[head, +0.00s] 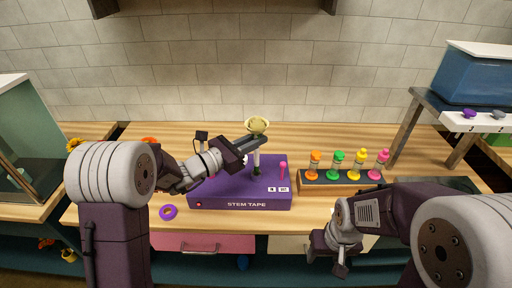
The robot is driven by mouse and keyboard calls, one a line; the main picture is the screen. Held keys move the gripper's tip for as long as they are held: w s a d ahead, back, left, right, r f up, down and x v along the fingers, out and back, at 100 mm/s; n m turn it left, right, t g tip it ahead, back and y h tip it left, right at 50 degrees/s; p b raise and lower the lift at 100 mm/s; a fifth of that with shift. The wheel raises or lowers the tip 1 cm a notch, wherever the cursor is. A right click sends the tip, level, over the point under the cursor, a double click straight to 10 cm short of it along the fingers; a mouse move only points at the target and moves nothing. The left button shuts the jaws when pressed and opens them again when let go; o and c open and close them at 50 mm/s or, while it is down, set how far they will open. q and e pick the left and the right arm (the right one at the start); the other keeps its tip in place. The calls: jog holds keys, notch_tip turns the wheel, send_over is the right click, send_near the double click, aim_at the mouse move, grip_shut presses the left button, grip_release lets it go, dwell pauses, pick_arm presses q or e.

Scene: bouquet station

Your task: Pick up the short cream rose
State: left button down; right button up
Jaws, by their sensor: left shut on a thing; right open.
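The short cream rose (257,125) is upright above the purple stem tape machine in the head view. Its bloom is cream-yellow, and part of its stem is hidden by the gripper. My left gripper (254,141) is shut on the rose just below the bloom. Whether the stem's lower end touches the machine is hard to tell. My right gripper (329,258) is open and empty, low in front of the table's front edge.
The purple stem tape machine (215,193) stands mid-table. A dark rack (318,183) with several colourful bottles is to its right. A purple ring (168,212) lies at the front left. A raised shelf (460,121) with a blue bin (474,78) stands at the right.

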pick_arm(q)
jog(key=s+d+r+b, duration=0.1)
jog(key=s+d+r, duration=0.55)
jog(key=s, duration=0.35)
notch_tip(320, 180, up, 8)
jog(key=p, duration=0.4)
jog(key=shift+a+p, duration=0.2)
jog(key=shift+p, duration=0.1)
